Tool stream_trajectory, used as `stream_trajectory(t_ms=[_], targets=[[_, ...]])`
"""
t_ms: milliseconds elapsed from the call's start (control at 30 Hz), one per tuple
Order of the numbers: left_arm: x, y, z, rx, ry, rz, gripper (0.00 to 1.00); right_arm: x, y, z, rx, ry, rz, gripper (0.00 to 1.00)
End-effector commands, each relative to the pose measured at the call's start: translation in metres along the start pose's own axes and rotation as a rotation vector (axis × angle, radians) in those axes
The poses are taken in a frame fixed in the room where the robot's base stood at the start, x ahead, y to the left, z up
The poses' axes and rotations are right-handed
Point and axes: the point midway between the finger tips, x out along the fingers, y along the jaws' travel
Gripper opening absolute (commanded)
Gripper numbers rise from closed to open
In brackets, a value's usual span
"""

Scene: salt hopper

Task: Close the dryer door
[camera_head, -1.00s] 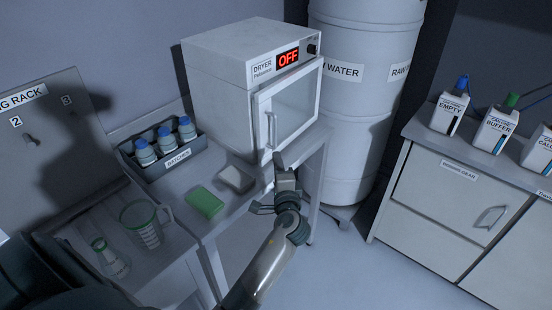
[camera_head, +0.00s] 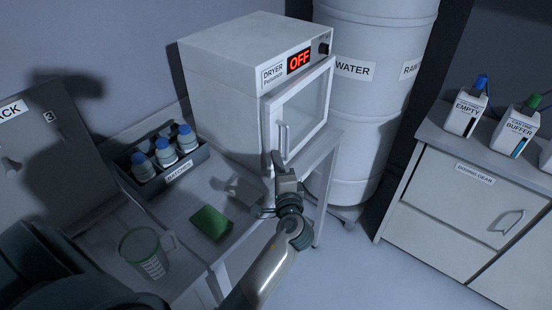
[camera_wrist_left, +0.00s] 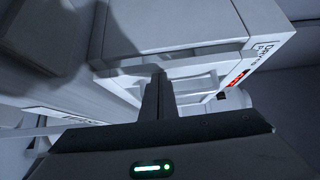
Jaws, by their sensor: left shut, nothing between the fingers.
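The white dryer (camera_head: 222,85) stands on the bench, with a red OFF display on its front panel. The door has an upright bar handle (camera_head: 283,142). My left gripper (camera_head: 277,158) is shut and empty, its fingertips by the door's lower handle side; contact is unclear. In the left wrist view the shut fingers (camera_wrist_left: 159,82) point up in front of the dryer (camera_wrist_left: 180,30) and hide part of its front. My right gripper is not in view.
A green-rimmed jug (camera_head: 145,252) stands nearer. A water drum (camera_head: 375,100) is right of the dryer. Floor at right is clear.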

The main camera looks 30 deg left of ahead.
Motion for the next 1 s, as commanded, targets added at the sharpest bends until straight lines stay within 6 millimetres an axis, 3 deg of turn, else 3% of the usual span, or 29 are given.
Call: stream_trajectory(t_ms=[267, 600, 1000], targets=[[0.001, 0.000, 0.001, 0.000, 0.000, 0.000, 0.00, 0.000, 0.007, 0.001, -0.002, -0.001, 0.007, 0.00], [0.026, -0.001, 0.028, 0.000, -0.002, -0.001, 0.00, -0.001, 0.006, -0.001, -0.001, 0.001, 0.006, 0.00], [0.028, -0.003, 0.030, 0.001, -0.007, -0.006, 0.00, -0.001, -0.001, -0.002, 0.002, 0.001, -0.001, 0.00]])
